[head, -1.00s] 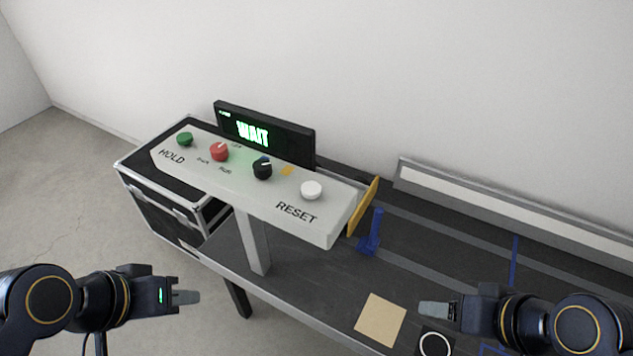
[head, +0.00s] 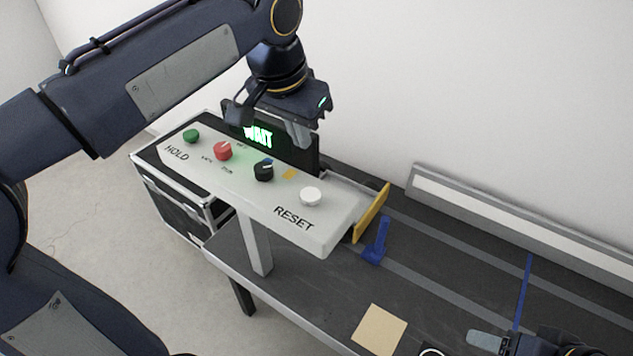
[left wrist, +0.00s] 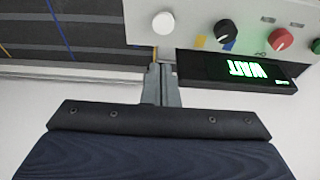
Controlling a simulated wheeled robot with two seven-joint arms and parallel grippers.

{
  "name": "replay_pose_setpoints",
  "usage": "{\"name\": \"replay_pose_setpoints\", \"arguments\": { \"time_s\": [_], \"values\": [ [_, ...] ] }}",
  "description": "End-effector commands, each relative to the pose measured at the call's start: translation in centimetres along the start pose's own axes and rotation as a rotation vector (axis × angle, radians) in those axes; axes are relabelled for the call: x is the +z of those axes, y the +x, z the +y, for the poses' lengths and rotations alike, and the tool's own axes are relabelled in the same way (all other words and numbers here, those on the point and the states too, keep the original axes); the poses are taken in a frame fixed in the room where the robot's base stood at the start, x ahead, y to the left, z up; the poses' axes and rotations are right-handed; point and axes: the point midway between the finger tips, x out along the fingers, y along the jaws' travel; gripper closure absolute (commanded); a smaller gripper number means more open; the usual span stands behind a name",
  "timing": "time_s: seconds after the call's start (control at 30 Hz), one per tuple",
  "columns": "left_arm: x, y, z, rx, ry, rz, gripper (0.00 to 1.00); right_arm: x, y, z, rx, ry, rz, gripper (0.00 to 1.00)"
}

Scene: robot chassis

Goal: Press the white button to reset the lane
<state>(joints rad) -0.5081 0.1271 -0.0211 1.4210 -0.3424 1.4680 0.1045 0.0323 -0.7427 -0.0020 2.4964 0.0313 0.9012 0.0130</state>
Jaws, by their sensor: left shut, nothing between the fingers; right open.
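The white button (head: 310,196) is a round knob above the word RESET on the pale control panel (head: 270,205). It also shows in the left wrist view (left wrist: 164,23), above and near my fingertips. My left gripper (head: 303,140) is shut and empty, its fingers pointing down above the panel's back edge by the display. It is apart from the white button, up and behind it in the head view. My left fingers (left wrist: 161,72) also show in the wrist view. My right gripper (head: 488,342) is at the lower right over the table, only partly in view, and open.
The panel also carries a green button (head: 191,136), a red knob (head: 223,151) and a black knob (head: 263,171). The display (head: 257,136) reads WAIT and is partly hidden by my left gripper.

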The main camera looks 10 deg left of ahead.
Motion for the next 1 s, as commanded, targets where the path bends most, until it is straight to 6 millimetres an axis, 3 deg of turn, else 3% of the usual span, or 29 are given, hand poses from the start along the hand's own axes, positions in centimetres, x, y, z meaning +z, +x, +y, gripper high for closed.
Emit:
{"name": "replay_pose_setpoints", "arguments": {
  "time_s": [0.27,0.7,1.0],
  "values": [
    [0.1,0.9,0.0,0.001,0.0,-0.002,1.0,0.0,0.0,0.0,0.0,0.0,0.0,0.41],
    [0.1,9.5,0.0,0.001,0.0,-0.006,1.0,-0.1,-0.2,-0.1,0.0,0.0,0.0,0.41],
    [1.0,13.3,0.0,0.001,-0.001,-0.001,1.0,-0.3,-0.6,-0.2,0.0,0.0,0.0,0.41]
  ]
}}
